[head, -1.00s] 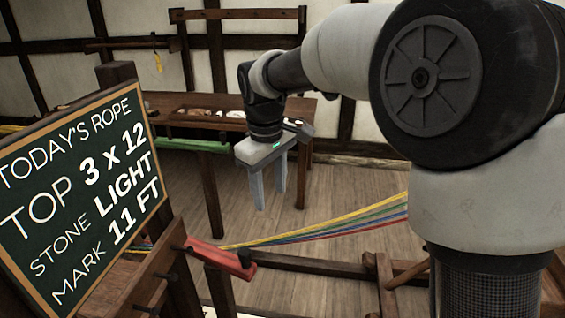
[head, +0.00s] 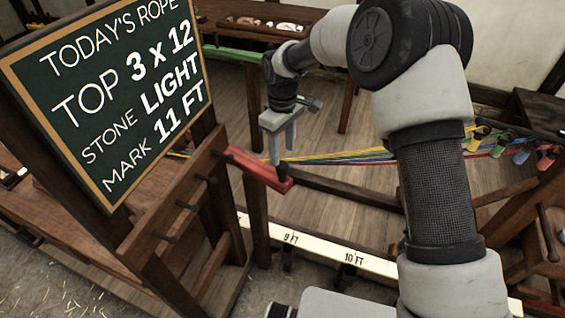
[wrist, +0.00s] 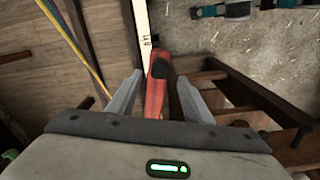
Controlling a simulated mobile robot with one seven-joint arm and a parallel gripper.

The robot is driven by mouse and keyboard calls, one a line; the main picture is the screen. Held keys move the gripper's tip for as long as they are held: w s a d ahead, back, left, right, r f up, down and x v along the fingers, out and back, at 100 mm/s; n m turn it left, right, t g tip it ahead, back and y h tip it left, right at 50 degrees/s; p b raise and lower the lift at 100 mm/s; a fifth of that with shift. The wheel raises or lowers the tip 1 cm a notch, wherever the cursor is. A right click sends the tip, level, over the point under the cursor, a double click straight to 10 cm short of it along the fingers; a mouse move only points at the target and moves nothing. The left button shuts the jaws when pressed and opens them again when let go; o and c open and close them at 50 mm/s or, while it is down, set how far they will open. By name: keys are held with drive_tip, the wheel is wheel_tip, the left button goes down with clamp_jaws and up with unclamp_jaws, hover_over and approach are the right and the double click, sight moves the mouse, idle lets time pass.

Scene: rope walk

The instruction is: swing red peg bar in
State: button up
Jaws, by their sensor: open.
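The red peg bar (head: 256,166) sticks out to the right from the wooden post behind the chalkboard, with a dark peg (head: 282,172) upright at its free end. My gripper (head: 282,152) points down just above that end, its fingers apart. In the wrist view, the red bar (wrist: 154,96) and the dark peg run between my two open fingers (wrist: 158,98). I cannot tell whether either finger touches the bar. The bar's inner end is partly hidden by the post and board.
A chalkboard (head: 110,80) stands close at left, above a rack with dark pegs (head: 185,205). Coloured strands (head: 345,156) stretch right to several clips (head: 500,143). A white measuring rail (head: 318,247) runs below. A green bar (head: 232,53) and a bench (head: 235,33) are behind.

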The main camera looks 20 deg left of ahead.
sight(283, 165)
wheel_tip(283, 165, down, 6)
drive_tip(key=shift+f, duration=0.1)
drive_tip(key=shift+c, duration=0.4)
clamp_jaws()
